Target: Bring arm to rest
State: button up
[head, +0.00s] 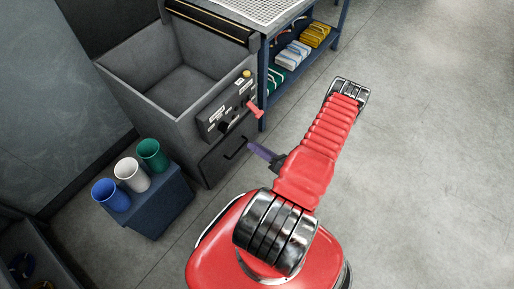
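My red ribbed arm rises from my red body at the bottom middle and reaches up and right to a metal joint. The lower part of the arm is hidden behind the upper link. A small dark end with a blurred purple part (262,152) juts out left of the arm, in front of the grey tub's lower front; it looks like my gripper. Its fingertips cannot be made out, and I cannot tell whether it is open, shut or holding something.
A grey tub (119,82) with a control panel (226,116) and red lever (254,108) stands at upper left. Blue, white and green cups (130,174) stand on a dark blue stand (160,205). A blue-framed bench (262,75) holds folded bundles (293,54). The right floor is clear.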

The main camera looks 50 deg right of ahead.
dwell(0.5)
jog(key=s+a+n+g+y, duration=0.2)
jog(key=a+n+y, duration=0.3)
jog(key=a, duration=0.3)
jog(key=a+r+n+g+h, duration=0.1)
jog(key=a+r+n+g, duration=0.35)
jog(key=r+n, duration=0.65)
jog(key=a+r+n+g+h, duration=0.1)
jog(key=a+r+n+g, duration=0.2)
jog(key=r+n+g, duration=0.6)
jog(key=a+r+n+g+h, duration=0.2)
jog(key=a+r+n+g, duration=0.15)
jog(key=r+n, duration=0.95)
jog(key=a+r+n+t, duration=0.3)
jog(key=a+r, duration=0.3)
jog(key=r, duration=0.2)
jog(key=a+r+n+t+h, duration=0.1)
jog(key=a+r+n+t, duration=0.2)
jog(key=a+r, duration=0.3)
notch_tip(320, 180, up, 3)
jog(key=shift+a+r+n+t+h, duration=0.1)
jog(key=shift+a+n+t+h, duration=0.2)
jog(key=shift+a+n, duration=0.1)
